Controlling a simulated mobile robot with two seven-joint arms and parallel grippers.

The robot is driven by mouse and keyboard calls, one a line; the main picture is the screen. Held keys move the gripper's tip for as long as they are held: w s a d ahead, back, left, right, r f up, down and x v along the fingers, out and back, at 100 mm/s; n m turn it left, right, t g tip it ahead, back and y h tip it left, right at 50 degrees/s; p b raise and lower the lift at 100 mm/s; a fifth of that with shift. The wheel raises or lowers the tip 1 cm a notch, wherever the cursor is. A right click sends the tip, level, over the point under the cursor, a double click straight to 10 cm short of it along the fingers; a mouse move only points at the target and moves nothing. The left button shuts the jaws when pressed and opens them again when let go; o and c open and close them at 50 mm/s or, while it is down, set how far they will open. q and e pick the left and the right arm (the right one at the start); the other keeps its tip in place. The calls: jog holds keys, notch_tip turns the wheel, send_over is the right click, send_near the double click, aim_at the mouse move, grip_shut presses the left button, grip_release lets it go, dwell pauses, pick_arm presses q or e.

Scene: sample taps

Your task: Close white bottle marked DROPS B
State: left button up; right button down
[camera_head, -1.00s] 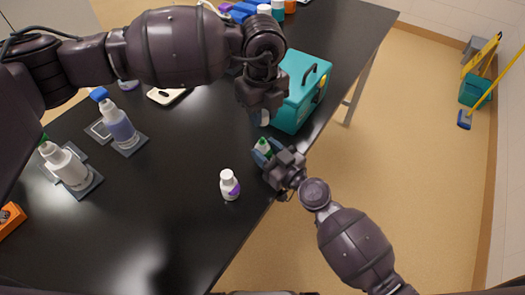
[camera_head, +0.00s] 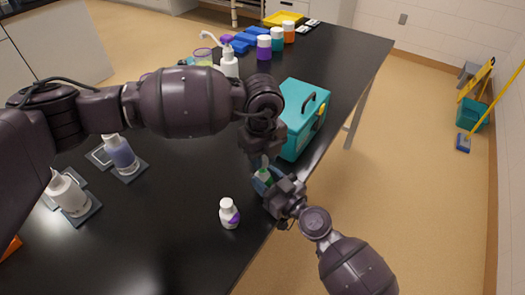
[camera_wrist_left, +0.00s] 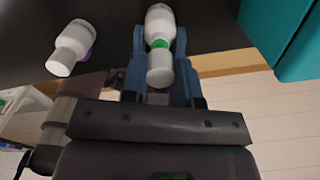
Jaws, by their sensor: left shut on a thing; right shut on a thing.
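My right gripper (camera_head: 268,182) is shut on a small white bottle with green at its top (camera_head: 265,175), held near the table's right edge. In the left wrist view the white body of this bottle (camera_wrist_left: 160,20) shows beyond a green band. My left gripper (camera_head: 263,158) is directly above and is shut on a small white cap (camera_wrist_left: 160,70). The cap lines up with the green band, and I cannot tell whether they touch. A second white bottle with a purple label (camera_head: 229,214) stands upright on the table, left of the right gripper. No lettering is readable.
A teal case (camera_head: 300,115) stands close behind the grippers. Two spray bottles (camera_head: 122,155) (camera_head: 70,195) stand on pads at the left. Capped jars (camera_head: 277,40) and a pump bottle (camera_head: 229,64) are at the back. The front of the black table (camera_head: 150,250) is clear.

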aim_at(263, 175)
pick_arm(q)
jog(key=shift+f, duration=0.1)
dwell(0.3)
jog(key=shift+f, duration=0.8)
jog(key=shift+f, duration=0.55)
dwell(0.3)
